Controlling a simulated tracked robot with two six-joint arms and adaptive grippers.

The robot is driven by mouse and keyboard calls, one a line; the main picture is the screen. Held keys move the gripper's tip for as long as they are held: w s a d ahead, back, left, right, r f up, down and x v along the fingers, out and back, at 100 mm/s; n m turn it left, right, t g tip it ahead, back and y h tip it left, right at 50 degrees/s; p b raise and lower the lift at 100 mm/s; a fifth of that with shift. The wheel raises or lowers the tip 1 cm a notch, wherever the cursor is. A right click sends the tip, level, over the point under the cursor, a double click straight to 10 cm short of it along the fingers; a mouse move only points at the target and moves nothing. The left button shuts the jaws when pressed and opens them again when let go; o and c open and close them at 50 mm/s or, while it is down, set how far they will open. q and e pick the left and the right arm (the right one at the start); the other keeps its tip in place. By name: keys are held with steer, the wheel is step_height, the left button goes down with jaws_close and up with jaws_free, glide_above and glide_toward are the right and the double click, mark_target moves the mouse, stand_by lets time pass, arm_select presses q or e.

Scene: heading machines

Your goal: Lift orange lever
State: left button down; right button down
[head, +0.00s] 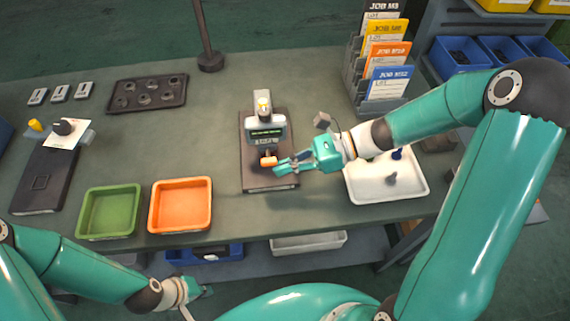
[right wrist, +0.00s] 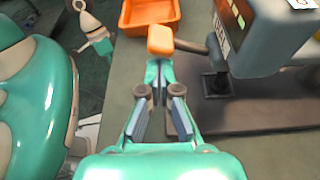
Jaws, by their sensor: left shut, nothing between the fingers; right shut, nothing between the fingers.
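The orange lever (head: 268,161) is a short arm with an orange knob on the front of a small grey and dark machine (head: 266,129) with a lit display. In the right wrist view, the orange knob (right wrist: 160,38) sits at the end of a dark rod coming from the machine on the right. My right gripper (head: 279,168) is shut and empty, its fingertips close beside the knob. In the right wrist view, the fingertips (right wrist: 158,75) appear just below the knob; I cannot tell whether they touch. My left gripper (head: 207,291) is shut and empty, low in front of the table.
An orange tray (head: 153,209) and a green tray (head: 82,215) stand left of the machine. A white tray (head: 416,194) with small parts lies under my right arm. A card rack (head: 355,92) stands behind. The table between the dark parts tray (head: 111,102) and the machine is clear.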

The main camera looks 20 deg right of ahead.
steer(key=shift+r+p, duration=0.35)
steer(key=shift+r, duration=0.2)
steer(key=shift+w+r, duration=0.15)
